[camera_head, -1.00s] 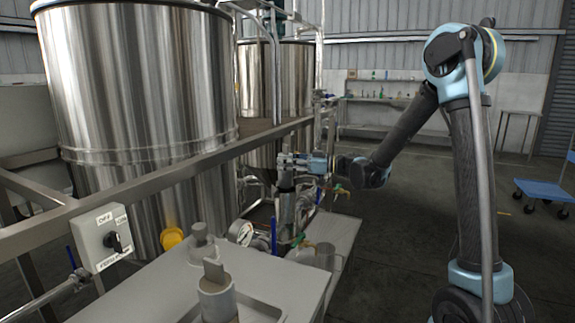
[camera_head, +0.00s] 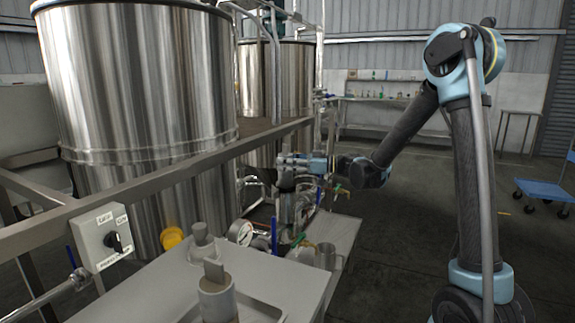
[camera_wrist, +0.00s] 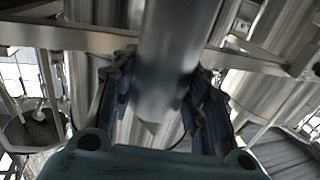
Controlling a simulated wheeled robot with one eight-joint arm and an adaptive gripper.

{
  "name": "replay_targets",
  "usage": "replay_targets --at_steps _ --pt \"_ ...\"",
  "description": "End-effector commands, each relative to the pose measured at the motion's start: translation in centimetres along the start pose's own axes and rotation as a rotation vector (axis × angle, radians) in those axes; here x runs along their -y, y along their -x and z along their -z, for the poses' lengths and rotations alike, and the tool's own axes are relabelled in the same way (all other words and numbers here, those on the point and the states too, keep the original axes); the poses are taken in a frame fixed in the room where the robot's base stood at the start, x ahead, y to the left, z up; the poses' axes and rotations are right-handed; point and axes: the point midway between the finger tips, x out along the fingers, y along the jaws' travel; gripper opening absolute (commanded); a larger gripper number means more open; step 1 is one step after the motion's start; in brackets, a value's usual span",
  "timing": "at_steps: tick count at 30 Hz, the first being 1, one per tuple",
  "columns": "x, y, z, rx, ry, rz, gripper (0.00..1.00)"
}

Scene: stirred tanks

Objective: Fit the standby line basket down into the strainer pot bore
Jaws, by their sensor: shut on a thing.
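My gripper (camera_head: 291,163) is shut on a grey cylindrical piece, which I take to be the standby line basket (camera_head: 286,181). It is held roughly upright above the piping at the far end of the bench. In the wrist view the smooth grey cylinder (camera_wrist: 176,58) stands between the dark blue fingers (camera_wrist: 160,100). Metal cylindrical fittings (camera_head: 290,208) are just below my gripper, probably the strainer pot. Its bore is hidden, and I cannot tell whether the basket touches or enters it.
A grey cylinder with an upright tab (camera_head: 217,296) stands on the near bench (camera_head: 180,287). A pressure gauge (camera_head: 240,232), a metal jug (camera_head: 326,257) and a switch box (camera_head: 103,238) are near. A steel rail (camera_head: 170,164) runs before the large tank (camera_head: 140,75). Open floor lies to the right.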

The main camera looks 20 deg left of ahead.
Motion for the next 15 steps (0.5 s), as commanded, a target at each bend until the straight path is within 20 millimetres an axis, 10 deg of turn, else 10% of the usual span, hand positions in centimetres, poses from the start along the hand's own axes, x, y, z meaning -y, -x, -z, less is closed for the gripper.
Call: replay_targets --at_steps 15 --pt "-0.04 -0.02 -0.85 0.000 0.000 0.000 0.13"
